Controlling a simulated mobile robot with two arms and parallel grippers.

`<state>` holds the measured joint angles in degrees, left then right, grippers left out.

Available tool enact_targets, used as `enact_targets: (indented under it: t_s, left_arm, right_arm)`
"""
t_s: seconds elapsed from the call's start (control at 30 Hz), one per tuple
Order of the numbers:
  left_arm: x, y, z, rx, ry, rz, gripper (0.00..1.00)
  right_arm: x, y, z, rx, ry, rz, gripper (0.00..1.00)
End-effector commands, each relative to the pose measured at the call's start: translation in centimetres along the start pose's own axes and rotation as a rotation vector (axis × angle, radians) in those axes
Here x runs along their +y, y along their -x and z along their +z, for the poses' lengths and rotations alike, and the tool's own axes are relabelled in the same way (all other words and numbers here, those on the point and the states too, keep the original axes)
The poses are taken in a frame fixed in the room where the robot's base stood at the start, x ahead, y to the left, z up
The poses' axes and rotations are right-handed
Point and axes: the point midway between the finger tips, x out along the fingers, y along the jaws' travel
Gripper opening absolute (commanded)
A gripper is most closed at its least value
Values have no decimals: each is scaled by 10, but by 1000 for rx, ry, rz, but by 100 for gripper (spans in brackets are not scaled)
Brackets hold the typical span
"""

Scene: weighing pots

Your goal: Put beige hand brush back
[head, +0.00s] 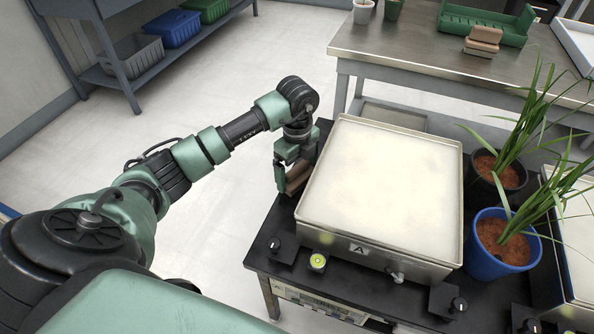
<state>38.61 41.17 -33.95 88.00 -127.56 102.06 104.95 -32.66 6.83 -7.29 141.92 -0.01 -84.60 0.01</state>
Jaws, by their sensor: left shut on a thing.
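My left gripper (288,176) is shut on a beige-brown thing, which looks like the beige hand brush (298,177). The gripper points down beside the left wall of the large metal tray (380,249). Fingers hide much of the brush, and I cannot tell whether it touches the black table (258,246) below. My right gripper is not in view.
The tray is filled with a pale surface and marked A. A blue pot (488,262) and a dark pot (486,178) with tall plants stand right of it. Behind is a metal bench (395,40) with stacked tan blocks (484,37) and a green crate (515,24).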

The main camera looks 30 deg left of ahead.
Motion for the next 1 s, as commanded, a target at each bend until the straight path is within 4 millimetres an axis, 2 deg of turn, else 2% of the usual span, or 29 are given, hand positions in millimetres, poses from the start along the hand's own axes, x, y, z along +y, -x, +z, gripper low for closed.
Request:
enact_targets:
  t_s: [0.07, 0.1, 0.13, 0.47, 0.63, 0.8, 1.0]
  left_arm:
    - [0, -2, 0, 0, 0, 0, 63]
    - [0, -3, 0, 0, 0, 1, 98]
    - [0, -2, 0, 0, 0, 1, 100]
    - [0, 4, 0, 0, 0, -1, 100]
    - [-1, 32, 1, -1, -1, -4, 100]
    - [-1, 71, 1, -1, 0, -3, 100]
    - [0, 105, 0, 0, 0, -1, 100]
  right_arm:
    - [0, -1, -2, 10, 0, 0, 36]
    - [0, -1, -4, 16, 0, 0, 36]
    - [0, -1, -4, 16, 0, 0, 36]
    - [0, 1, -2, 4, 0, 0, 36]
    - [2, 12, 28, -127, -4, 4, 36]
    - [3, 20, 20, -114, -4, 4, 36]
    - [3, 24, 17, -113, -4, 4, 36]
